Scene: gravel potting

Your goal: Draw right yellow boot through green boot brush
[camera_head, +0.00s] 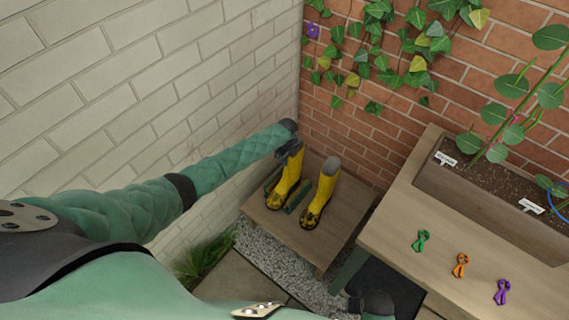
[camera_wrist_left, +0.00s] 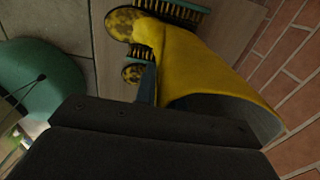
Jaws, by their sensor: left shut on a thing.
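Two yellow boots with dark mottled feet are on the low wooden bench. My left gripper (camera_head: 290,149) is shut on the top of the picture-left boot (camera_head: 288,180), which is upright with its foot at the green boot brush (camera_head: 274,182). The other boot (camera_head: 322,195) stands upright to its right, apart from the gripper. In the left wrist view the held boot's yellow shaft (camera_wrist_left: 200,70) and mottled foot (camera_wrist_left: 122,24) show beside the brush's bristles (camera_wrist_left: 178,10). The gripper's fingertips are mostly hidden there. My right gripper is not in view.
The low bench (camera_head: 315,242) stands in the corner between white and red brick walls, above gravel. A wooden table (camera_head: 400,205) on the right bears a planter (camera_head: 480,202) and green, orange and purple small tools. Ivy (camera_head: 375,60) hangs on the red wall.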

